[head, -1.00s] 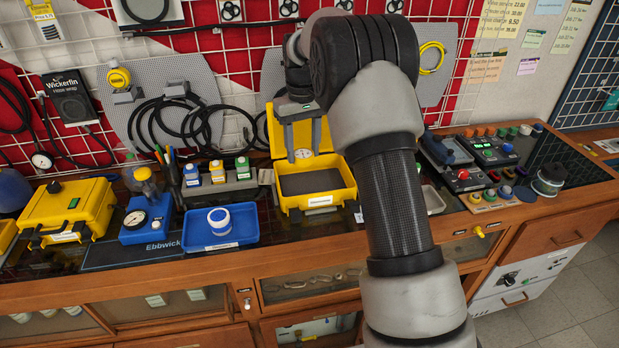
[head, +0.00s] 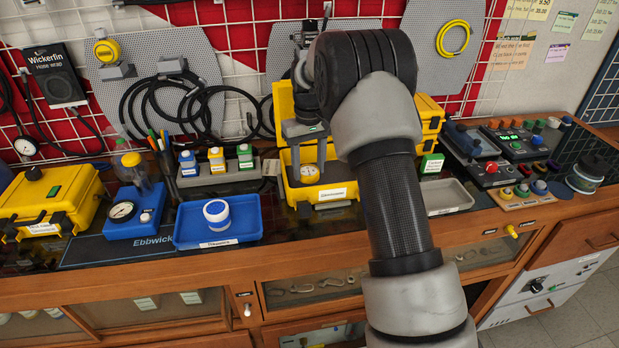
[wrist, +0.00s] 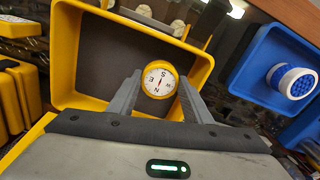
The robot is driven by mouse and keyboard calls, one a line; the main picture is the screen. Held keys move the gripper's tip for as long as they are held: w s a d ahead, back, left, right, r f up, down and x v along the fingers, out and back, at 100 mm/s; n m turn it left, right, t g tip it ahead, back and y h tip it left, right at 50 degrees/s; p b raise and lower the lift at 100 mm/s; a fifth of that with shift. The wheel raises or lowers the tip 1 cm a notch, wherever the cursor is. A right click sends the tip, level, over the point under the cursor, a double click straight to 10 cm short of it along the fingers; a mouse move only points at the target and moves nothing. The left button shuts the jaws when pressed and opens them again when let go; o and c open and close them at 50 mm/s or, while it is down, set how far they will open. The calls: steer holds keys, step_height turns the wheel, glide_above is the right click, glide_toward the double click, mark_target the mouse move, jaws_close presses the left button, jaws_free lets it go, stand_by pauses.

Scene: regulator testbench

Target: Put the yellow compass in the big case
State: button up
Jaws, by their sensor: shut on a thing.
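The yellow compass (wrist: 159,80) has a round white dial with a red needle. My gripper (wrist: 160,92) is shut on it, one finger on each side. It also shows in the head view (head: 309,173), over the opening of the big yellow case (head: 333,193). The case stands open with its lid raised behind and a dark floor inside. In the wrist view, the case rim (wrist: 60,60) surrounds the compass on the far sides. How far the compass is above the floor cannot be told. My arm hides the case's right part in the head view.
A blue tray (head: 240,218) with a white-and-blue jar (head: 216,212) stands left of the case. Small bottles (head: 216,160) stand behind it. A grey tray (head: 447,197) and another yellow case (head: 432,112) are to the right. A closed yellow case (head: 50,196) is far left.

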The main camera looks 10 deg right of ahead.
mark_target(309, 170)
steer(key=shift+f, duration=1.8)
steer(key=shift+f, duration=0.1)
steer(key=o, duration=1.1)
